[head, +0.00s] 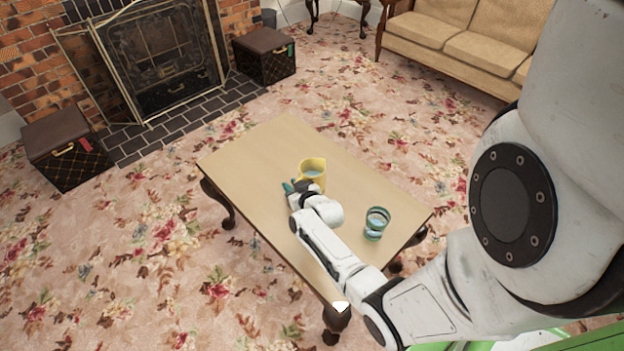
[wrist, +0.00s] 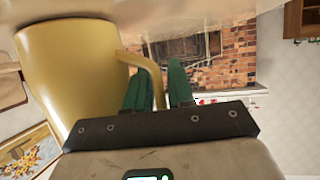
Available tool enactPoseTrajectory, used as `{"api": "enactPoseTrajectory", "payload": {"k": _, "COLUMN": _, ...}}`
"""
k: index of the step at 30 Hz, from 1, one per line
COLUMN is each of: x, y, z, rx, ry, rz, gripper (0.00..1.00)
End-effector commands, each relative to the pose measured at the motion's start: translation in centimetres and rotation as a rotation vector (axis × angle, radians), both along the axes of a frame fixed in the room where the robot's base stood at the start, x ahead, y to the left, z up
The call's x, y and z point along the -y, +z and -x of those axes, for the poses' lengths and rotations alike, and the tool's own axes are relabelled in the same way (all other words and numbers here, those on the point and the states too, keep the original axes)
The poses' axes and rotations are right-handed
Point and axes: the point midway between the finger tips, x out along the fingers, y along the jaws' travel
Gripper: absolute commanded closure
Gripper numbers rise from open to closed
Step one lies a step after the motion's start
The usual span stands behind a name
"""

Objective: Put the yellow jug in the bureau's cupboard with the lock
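The yellow jug (head: 313,172) stands upright on the low wooden table, with its opening facing up and pale contents or a pale inside showing. My gripper (head: 295,187) is low over the table beside the jug's handle side. In the wrist view the jug (wrist: 70,75) fills the left, and its handle comes down between the two green fingers of my gripper (wrist: 160,90). The fingers stand apart, one on each side of the handle. Whether they press on it I cannot tell. The bureau and its locked cupboard are not identifiable in these views.
A teal-banded glass (head: 376,223) stands on the table (head: 255,150), right of my arm. Carpet surrounds the table. A fireplace screen (head: 155,55), two dark boxes (head: 264,56) (head: 66,150) and a beige sofa (head: 450,40) stand farther back.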

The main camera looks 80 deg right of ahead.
Motion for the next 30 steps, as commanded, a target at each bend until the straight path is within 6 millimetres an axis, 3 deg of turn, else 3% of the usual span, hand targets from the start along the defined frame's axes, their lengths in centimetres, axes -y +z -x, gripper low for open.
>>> {"api": "enactPoseTrajectory", "payload": {"k": 2, "x": -0.01, "y": 0.00, "z": 0.01, "rx": 0.000, "ry": 0.000, "rz": 0.000, "gripper": 0.79}}
{"api": "enactPoseTrajectory", "payload": {"k": 9, "x": -0.01, "y": 0.00, "z": 0.02, "rx": 0.000, "ry": 0.000, "rz": 0.000, "gripper": 1.00}}
{"api": "enactPoseTrajectory", "payload": {"k": 30, "x": -0.02, "y": -0.01, "z": 0.03, "rx": -0.001, "ry": 0.000, "rz": -0.001, "gripper": 1.00}}
